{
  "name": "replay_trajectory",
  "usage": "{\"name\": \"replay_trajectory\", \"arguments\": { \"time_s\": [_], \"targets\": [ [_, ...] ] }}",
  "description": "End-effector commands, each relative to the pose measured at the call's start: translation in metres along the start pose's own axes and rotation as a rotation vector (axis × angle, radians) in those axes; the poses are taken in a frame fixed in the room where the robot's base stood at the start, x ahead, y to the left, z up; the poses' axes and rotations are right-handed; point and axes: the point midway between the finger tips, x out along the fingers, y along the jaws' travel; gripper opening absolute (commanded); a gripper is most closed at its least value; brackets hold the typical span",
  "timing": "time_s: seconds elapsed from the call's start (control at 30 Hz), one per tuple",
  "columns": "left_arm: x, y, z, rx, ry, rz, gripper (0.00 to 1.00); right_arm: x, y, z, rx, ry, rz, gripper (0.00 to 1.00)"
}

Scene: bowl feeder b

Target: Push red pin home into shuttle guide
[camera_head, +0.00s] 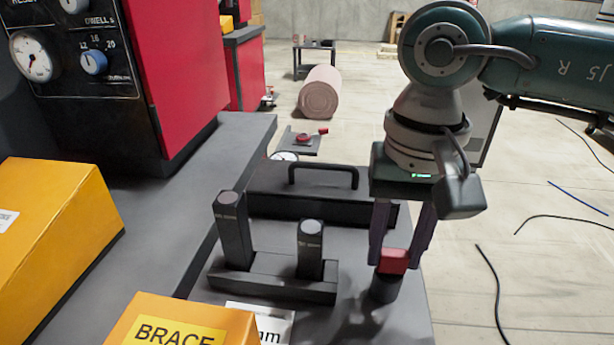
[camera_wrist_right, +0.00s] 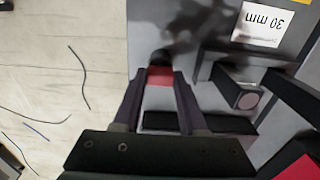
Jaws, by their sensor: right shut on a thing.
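The red pin (camera_head: 394,260) shows as a red block-like head near the right edge of the grey table. My right gripper (camera_head: 395,258) points down and is shut on this red head, with a finger on each side. Directly under the head is a short dark round piece (camera_head: 385,288); I cannot tell whether it is part of the pin or the shuttle guide. In the right wrist view the red head (camera_wrist_right: 160,76) sits between the fingertips, with the dark round end just beyond it. How deep the pin sits is hidden. My left gripper is not in view.
Left of the gripper, a dark rack (camera_head: 270,280) holds two upright dark posts. Behind it is a dark box with a handle (camera_head: 323,170). A yellow BRACE box (camera_head: 180,322) stands in front, and a red machine (camera_head: 180,70) stands at left. Floor lies open to the right.

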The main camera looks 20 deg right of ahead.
Motion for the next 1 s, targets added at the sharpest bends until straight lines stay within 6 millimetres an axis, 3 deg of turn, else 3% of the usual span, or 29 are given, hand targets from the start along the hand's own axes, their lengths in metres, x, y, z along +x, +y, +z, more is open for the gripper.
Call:
{"name": "replay_trajectory", "arguments": {
  "time_s": [0.27,0.7,0.83,1.0],
  "targets": [
    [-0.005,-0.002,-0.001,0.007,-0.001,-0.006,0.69,-0.044,-0.001,-0.002,-0.001,0.006,-0.004,0.00],
    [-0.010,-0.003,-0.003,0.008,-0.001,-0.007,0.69,-0.163,-0.001,-0.001,0.000,0.006,-0.004,0.00],
    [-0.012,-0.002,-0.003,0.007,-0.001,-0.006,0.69,-0.184,0.000,-0.001,0.000,0.003,-0.002,0.00],
    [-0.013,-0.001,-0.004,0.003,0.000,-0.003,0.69,-0.195,0.000,0.000,0.000,0.001,-0.001,0.00]
  ]
}}
